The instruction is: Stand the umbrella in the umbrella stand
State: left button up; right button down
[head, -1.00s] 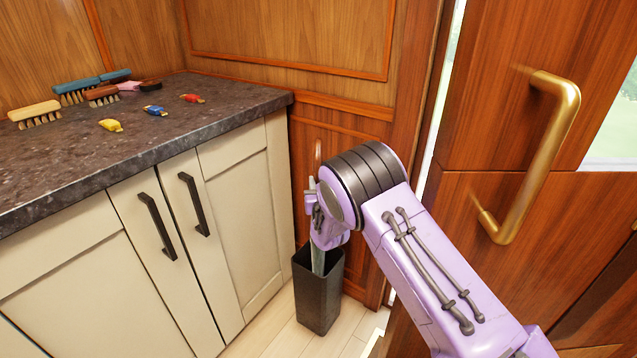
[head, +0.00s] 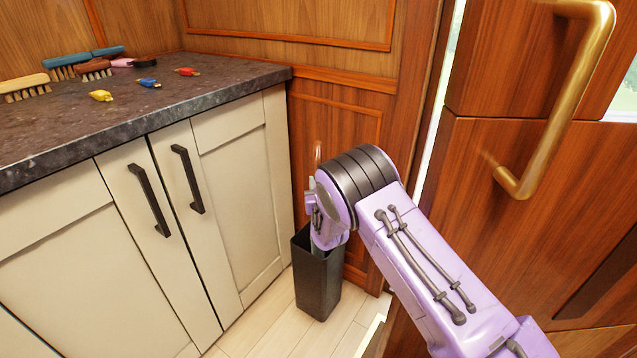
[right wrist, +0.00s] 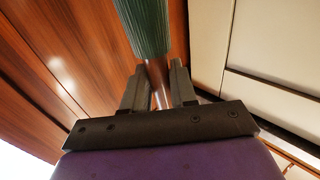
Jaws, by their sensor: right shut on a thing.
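The umbrella has a ribbed dark green canopy and a brown shaft. It shows in the right wrist view (right wrist: 147,28), with the shaft between the fingers of my right gripper (right wrist: 158,85), which is shut on it. In the head view my right gripper (head: 324,236) is right at the mouth of the umbrella stand (head: 318,288), a tall black square bin upright on the floor. The umbrella's lower part is hidden inside the stand, and my arm covers most of the rest. Whether its tip touches the bottom cannot be seen. My left gripper is out of view.
A cream cabinet (head: 240,190) with a dark stone top (head: 150,95) stands left of the stand. Brushes (head: 95,68) and small coloured items (head: 148,83) lie on it. A wood panel wall is behind the stand. A wooden door with a brass handle (head: 560,110) is at the right.

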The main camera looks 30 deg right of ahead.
jog(key=shift+f+b, duration=1.5)
jog(key=shift+f, duration=1.15)
jog(key=c, duration=0.8)
grip_release()
jog(key=shift+r, duration=0.1)
jog(key=p+v, duration=0.1)
jog(key=v, duration=0.9)
jog(key=shift+s+a+p, duration=0.15)
jog(key=shift+s+p, duration=0.15)
jog(key=shift+p, duration=0.05)
